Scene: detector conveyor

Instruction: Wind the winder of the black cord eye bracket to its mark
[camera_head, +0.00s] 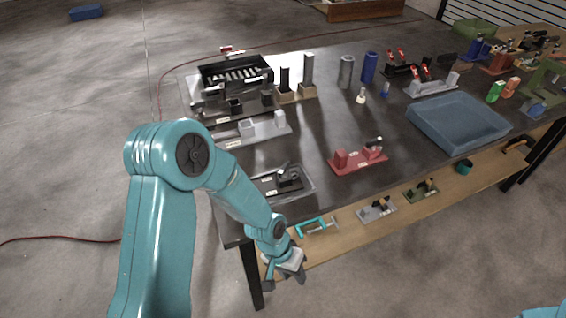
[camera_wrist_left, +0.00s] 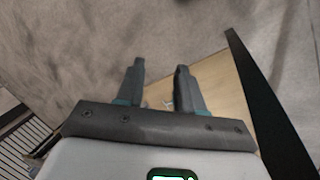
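A small black bracket-like fixture (camera_head: 289,180) sits in a clear-grey tray (camera_head: 312,188) at the near left corner of the dark table; it may be the black cord eye bracket, but its winder and mark are too small to tell. My left gripper (camera_head: 285,282) hangs low in front of the table's near edge, below and apart from that fixture. In the left wrist view its two fingers (camera_wrist_left: 160,68) stand apart with nothing between them. My right gripper is out of view; only a teal bit of arm shows at the lower right corner.
A wooden lower shelf (camera_head: 345,232) runs along the near side, with a teal clamp (camera_head: 314,226) and small brackets on it. A red fixture (camera_head: 358,158), a blue bin (camera_head: 458,120) and several cylinders stand on the table. A dark table leg (camera_head: 251,275) is close to my left gripper.

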